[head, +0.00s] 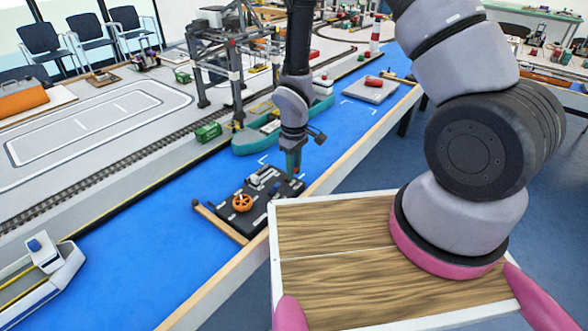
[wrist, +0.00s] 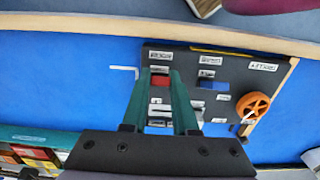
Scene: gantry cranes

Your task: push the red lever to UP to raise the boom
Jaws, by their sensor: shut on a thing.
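The red lever (wrist: 160,82) shows in the wrist view on a dark control panel (wrist: 222,118). The teal fingers of my gripper (wrist: 160,75) stand on both sides of it, shut on it. In the head view my gripper (head: 293,163) points down at the right end of the panel (head: 228,212), with the lever mostly hidden by the fingers. White labels sit on the panel, too small to read, so I cannot tell the lever's exact setting. The crane (head: 237,60) stands behind; I cannot make out its boom's angle.
A blue lever (wrist: 213,85) and an orange handwheel (wrist: 253,106) sit on the panel right of the red lever in the wrist view. A green-hulled ship (head: 256,138) lies beside the crane. A white-edged wooden tray (head: 330,225) is near the panel.

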